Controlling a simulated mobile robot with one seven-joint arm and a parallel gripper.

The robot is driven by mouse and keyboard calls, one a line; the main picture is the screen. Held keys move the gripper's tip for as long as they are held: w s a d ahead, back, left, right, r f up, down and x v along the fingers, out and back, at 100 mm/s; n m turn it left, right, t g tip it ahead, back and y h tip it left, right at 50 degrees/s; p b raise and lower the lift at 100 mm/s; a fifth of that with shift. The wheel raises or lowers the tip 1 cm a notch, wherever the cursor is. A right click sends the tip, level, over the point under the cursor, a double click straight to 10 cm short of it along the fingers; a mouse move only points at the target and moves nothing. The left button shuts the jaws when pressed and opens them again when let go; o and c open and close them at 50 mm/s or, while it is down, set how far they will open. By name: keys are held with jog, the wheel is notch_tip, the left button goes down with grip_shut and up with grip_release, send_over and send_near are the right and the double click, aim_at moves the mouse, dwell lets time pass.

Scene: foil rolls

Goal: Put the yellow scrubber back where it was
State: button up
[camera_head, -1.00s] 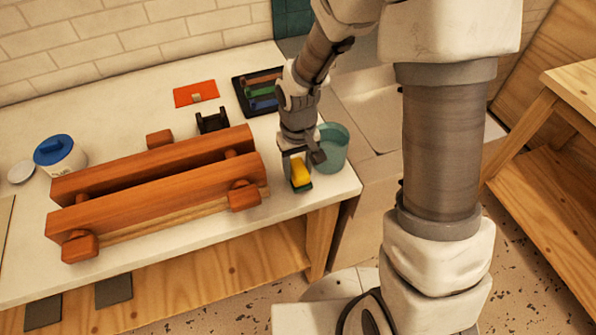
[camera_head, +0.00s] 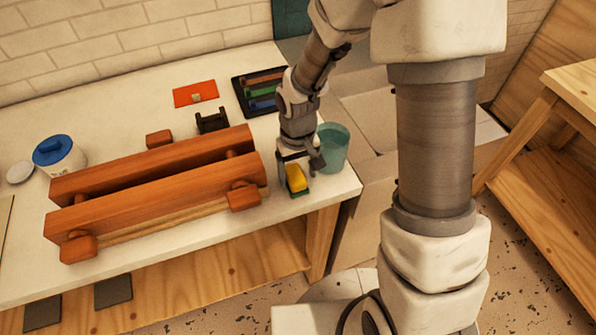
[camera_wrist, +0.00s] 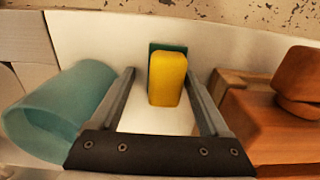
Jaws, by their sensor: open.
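The yellow scrubber (camera_head: 296,178) has a dark green underside and lies near the front right corner of the white counter (camera_head: 334,191). It also shows in the wrist view (camera_wrist: 168,79), beyond and between the fingers. My gripper (camera_head: 295,165) is open just above and behind the scrubber. In the wrist view my gripper (camera_wrist: 160,80) has one finger on each side, with a gap between each finger and the scrubber. I cannot tell exactly how high the fingertips are above the counter.
A teal cup (camera_head: 333,147) stands close to the right of my gripper. A large orange-brown wooden rack (camera_head: 160,190) lies to the left. A dark tray (camera_head: 247,95) with coloured pieces, an orange card (camera_head: 195,94) and a blue-lidded jar (camera_head: 60,156) sit farther back.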

notch_tip(320, 180, up, 12)
jog(key=r+p, duration=0.1)
notch_tip(320, 180, up, 10)
jog(key=m+t, duration=0.2)
jog(key=t, duration=0.1)
send_over(298, 173)
jog(key=s+d, duration=0.5)
jog(key=d, duration=0.1)
jog(key=s+d+r+m+t, duration=0.1)
jog(key=s+d+r, duration=0.3)
jog(key=s, duration=0.4)
jog(key=shift+s+r+t, duration=0.35)
jog(key=shift+r+t, duration=0.15)
jog(key=shift+t, duration=0.3)
